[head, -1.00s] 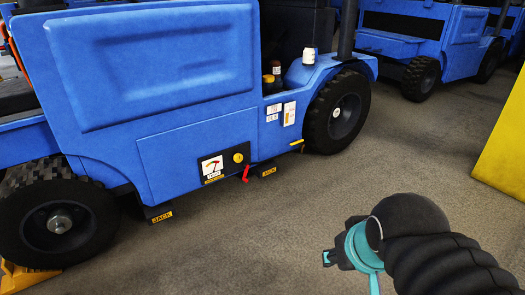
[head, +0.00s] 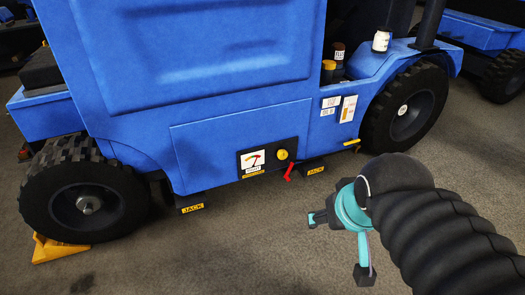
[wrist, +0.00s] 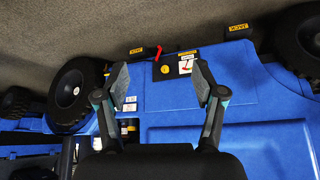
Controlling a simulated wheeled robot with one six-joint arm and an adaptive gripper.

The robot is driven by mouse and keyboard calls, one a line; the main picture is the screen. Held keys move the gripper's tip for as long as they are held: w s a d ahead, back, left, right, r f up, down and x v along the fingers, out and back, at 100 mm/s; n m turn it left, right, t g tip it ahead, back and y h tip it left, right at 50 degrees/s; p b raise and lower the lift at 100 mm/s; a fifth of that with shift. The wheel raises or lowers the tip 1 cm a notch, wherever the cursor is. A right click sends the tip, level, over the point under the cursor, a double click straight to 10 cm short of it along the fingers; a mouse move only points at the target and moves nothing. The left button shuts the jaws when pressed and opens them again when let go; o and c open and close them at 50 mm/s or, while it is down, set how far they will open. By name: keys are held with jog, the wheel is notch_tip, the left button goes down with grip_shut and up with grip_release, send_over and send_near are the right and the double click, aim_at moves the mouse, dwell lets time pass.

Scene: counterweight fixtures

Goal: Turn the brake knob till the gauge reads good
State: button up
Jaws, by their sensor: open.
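The yellow brake knob (head: 282,154) sits on a black panel low on the side of a blue vehicle. The white gauge (head: 252,160) is just left of it, with a coloured arc; its needle reading is too small to tell. In the wrist view the scene is upside down, with the knob (wrist: 165,69) and the gauge (wrist: 186,66) seen between the fingers. My gripper (head: 318,217) is in front of the vehicle, lower right of the panel and apart from it. In the wrist view my gripper (wrist: 162,79) is open and empty.
A red lever (head: 288,172) hangs below the knob. Jack-marked blocks (head: 190,208) stick out at the vehicle's lower edge. Tires (head: 82,202) stand at both ends, with a yellow chock (head: 58,250) at the left one. The grey floor (head: 200,260) in front is clear.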

aim_at(284, 156)
jog(key=w+d+f+n+t, duration=0.1)
jog(key=w+d+f+t, duration=0.2)
jog(key=w, duration=1.4)
jog(key=w+d+f+n+t, duration=0.1)
jog(key=w+f+n+t, duration=0.3)
jog(key=w, duration=1.2)
jog(key=w+a+f+t+y+p, duration=0.1)
jog(key=w+f+t+y, duration=0.15)
jog(key=f, duration=0.85)
jog(key=w+f+t+y, duration=0.2)
jog(key=w+f, duration=0.2)
jog(key=f, duration=0.6)
jog(key=x, duration=1.3)
jog(key=shift+w+a+f, duration=0.1)
jog(key=shift+w+a, duration=0.15)
jog(key=shift+a, duration=0.2)
jog(key=c, duration=1.1)
